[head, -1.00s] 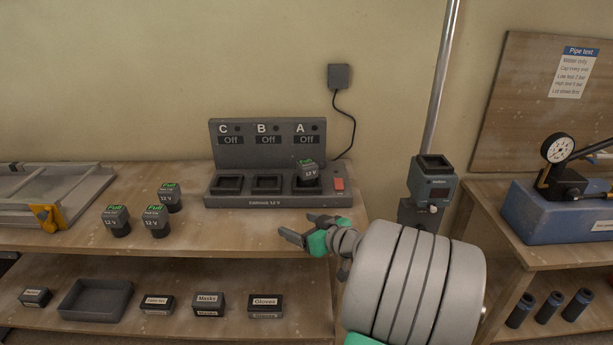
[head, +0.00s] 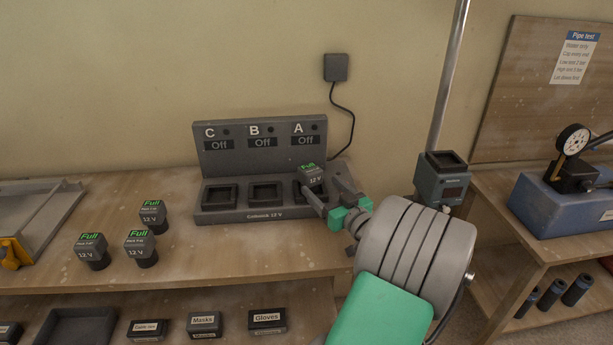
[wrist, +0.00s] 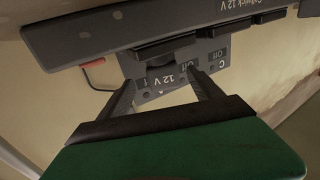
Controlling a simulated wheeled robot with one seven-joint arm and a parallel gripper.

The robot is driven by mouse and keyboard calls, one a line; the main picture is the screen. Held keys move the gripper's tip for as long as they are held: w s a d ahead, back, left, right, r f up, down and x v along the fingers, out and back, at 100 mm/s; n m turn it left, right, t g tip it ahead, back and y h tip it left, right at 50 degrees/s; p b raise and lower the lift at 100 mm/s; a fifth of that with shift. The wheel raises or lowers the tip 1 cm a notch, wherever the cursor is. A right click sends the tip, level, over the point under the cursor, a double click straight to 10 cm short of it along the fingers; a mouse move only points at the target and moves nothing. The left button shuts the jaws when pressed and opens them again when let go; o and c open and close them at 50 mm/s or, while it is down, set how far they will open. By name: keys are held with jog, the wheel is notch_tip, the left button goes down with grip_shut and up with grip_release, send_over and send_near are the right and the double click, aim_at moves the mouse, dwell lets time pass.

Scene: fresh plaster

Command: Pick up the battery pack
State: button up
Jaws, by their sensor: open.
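A battery pack (head: 311,176), grey with a green "Full" label and "12 V", sits tilted at bay A of the dark grey charger (head: 215,216). My gripper (head: 321,187) is open, with its fingers reaching toward this pack from the front right. In the wrist view the pack (wrist: 160,82) shows between the two spread fingertips (wrist: 162,78). I cannot tell whether either finger touches it. Three similar packs stand on the bench to the left: one at the back (head: 153,216), one in front (head: 140,248) and one farther left (head: 91,251).
Bays B and C are empty, and the displays read Off. A cable runs from the charger to a wall plug (head: 336,68). A grey-green device (head: 441,178) stands by the pole at right. The lower shelf holds labelled boxes (head: 267,320) and a tray (head: 75,325).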

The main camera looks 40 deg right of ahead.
aim_at(315, 183)
jog(key=w, duration=0.2)
jog(key=w+p, duration=0.1)
jog(key=w, duration=0.3)
jog(key=shift+d+p, duration=0.25)
jog(key=shift+p, duration=0.15)
jog(key=shift+w+d+f, duration=0.1)
jog(key=shift+w, duration=0.2)
jog(key=shift+c, duration=0.5)
grip_shut()
